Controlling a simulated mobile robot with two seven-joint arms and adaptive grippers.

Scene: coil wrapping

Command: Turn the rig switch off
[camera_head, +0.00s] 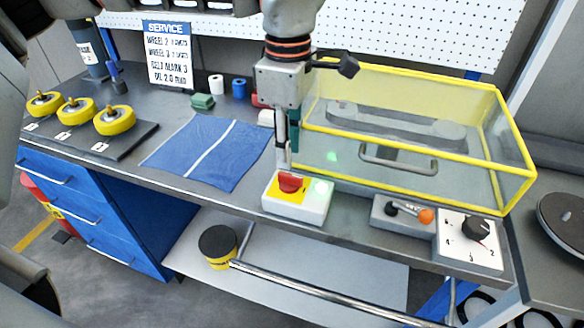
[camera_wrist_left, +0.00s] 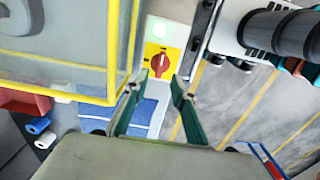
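The rig switch is a red rotary knob (camera_head: 291,183) on a yellow plate, set in a white box (camera_head: 312,208) at the bench's front edge. A green lamp (camera_head: 320,187) glows beside it on the box. The knob also shows in the left wrist view (camera_wrist_left: 160,62), with the lit lamp (camera_wrist_left: 149,29) beyond it. My left gripper (camera_head: 286,166) points down just above and behind the knob and partly overlaps it. In the wrist view its two green fingers (camera_wrist_left: 157,84) are apart with nothing between their tips; the knob lies ahead of the gap. My right gripper is not in view.
A clear guard with a yellow frame (camera_head: 420,192) stands close to the right of my left gripper. A blue mat (camera_head: 190,165) lies flat to the left.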

